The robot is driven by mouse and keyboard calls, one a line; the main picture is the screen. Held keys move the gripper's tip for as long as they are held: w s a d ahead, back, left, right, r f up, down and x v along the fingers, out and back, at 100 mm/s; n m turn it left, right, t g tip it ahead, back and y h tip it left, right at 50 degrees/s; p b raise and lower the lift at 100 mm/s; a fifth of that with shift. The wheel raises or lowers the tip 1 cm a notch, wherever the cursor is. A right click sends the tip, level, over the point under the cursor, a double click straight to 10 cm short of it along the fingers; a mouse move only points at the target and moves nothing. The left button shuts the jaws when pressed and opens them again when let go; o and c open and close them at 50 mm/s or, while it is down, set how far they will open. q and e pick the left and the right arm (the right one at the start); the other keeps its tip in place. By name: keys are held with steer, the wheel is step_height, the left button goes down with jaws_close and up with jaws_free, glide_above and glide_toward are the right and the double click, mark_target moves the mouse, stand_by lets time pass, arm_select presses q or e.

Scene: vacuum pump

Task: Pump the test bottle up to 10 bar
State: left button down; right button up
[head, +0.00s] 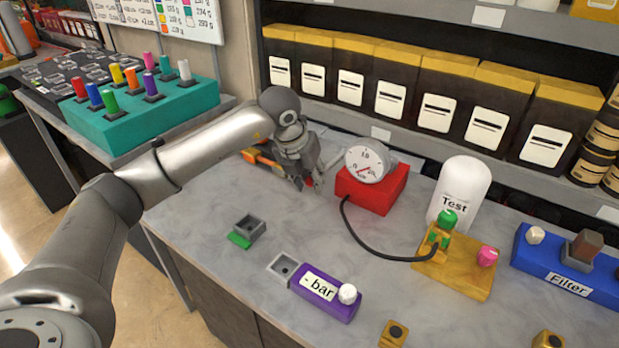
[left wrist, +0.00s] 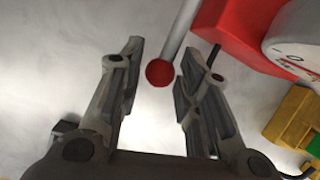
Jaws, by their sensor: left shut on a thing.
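The red pump (head: 372,188) carries a round white gauge (head: 367,163) and stands on the grey bench. Its grey lever ends in a red ball knob (left wrist: 160,73), which lies between my left gripper's fingertips in the left wrist view. My left gripper (head: 306,184) is shut on this knob, left of the pump; the fingers partly hide it in the head view. A black hose runs from the pump to a yellow base (head: 455,277) with a green knob (head: 446,219) and a pink knob (head: 487,257). The white test bottle (head: 461,187) stands upright behind it. My right gripper is not in view.
A purple "- bar" block (head: 327,294) with a white knob lies at the front. A blue Filter block (head: 566,268) is at the right. Small grey sockets (head: 250,228) sit left of centre. Orange-handled tools (head: 262,158) lie behind my gripper. Black-and-yellow boxes (head: 396,75) line the shelf.

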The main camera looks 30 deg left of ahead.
arm_select(q)
steer(key=shift+s+f+b, duration=0.25)
steer(key=shift+f+b, duration=0.15)
steer(key=shift+f, duration=0.8)
steer(key=c, duration=1.1)
jaws_free()
steer(key=shift+s+a, duration=0.1)
steer(key=shift+o, duration=0.3)
steer(key=shift+r, duration=0.65)
steer(key=v, duration=1.1)
steer(key=shift+r, duration=0.15)
